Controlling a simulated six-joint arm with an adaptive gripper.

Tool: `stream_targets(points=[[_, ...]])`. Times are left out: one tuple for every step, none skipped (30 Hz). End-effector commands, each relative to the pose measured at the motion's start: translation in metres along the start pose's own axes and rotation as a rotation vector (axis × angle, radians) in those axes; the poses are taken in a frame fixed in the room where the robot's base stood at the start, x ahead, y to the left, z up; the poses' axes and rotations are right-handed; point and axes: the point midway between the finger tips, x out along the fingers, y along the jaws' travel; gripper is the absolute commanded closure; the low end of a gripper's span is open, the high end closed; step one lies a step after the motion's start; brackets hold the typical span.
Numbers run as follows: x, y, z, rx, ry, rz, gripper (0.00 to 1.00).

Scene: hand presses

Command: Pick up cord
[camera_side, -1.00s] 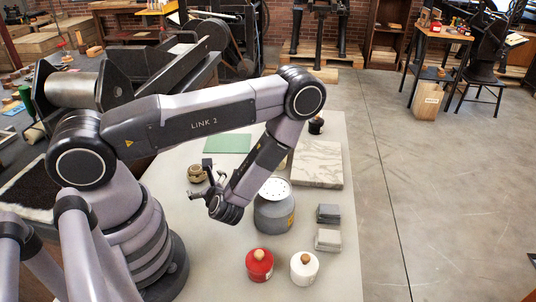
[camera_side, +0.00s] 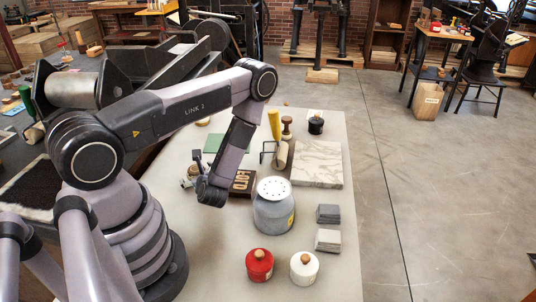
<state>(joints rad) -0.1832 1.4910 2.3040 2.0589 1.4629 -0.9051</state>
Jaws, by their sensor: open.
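A small tan-brown wound bundle that looks like the cord (camera_side: 193,171) sits on the pale table, left of the type block. It is largely covered by my gripper (camera_side: 189,173), whose fingers lie around or just in front of it. The gripper is open. I cannot tell whether the fingers touch the cord.
A dark wooden block with raised letters (camera_side: 242,182) stands close right of my wrist. A grey can with a perforated white top (camera_side: 273,205), a brayer (camera_side: 282,153), a stone slab (camera_side: 317,163) and red (camera_side: 260,265) and white (camera_side: 304,267) jars stand farther right. The front left tabletop is clear.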

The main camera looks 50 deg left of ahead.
Motion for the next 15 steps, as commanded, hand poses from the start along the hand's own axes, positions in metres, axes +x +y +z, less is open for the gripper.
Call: stream_targets(points=[[-0.0002,0.0,0.0,0.0,0.0,0.0,0.09],[-0.0002,0.0001,0.0,0.0,0.0,0.0,0.1],[-0.0002,0.0001,0.0,0.0,0.0,0.0,0.15],[-0.0003,0.0001,0.0,0.0,0.0,0.0,0.19],[-0.0003,0.0001,0.0,0.0,0.0,0.0,0.23],[-0.0003,0.0001,0.0,0.0,0.0,0.001,0.28],[-0.0004,0.0002,0.0,0.0,0.0,0.001,0.32],[-0.0004,0.0002,0.0,0.0,0.0,0.001,0.36],[-0.0004,0.0002,0.0001,0.0,0.0,0.001,0.41],[-0.0004,0.0002,0.0001,0.0,0.0,0.001,0.45],[-0.0004,0.0002,0.0001,0.0,0.0,0.001,0.49],[-0.0004,0.0002,0.0001,0.0,0.0,0.001,0.54],[-0.0004,0.0002,0.0001,0.0,0.0,0.001,0.58],[-0.0004,0.0002,0.0001,0.0,0.0,0.001,0.62],[-0.0004,0.0002,0.0001,0.0,0.0,0.001,0.67]])
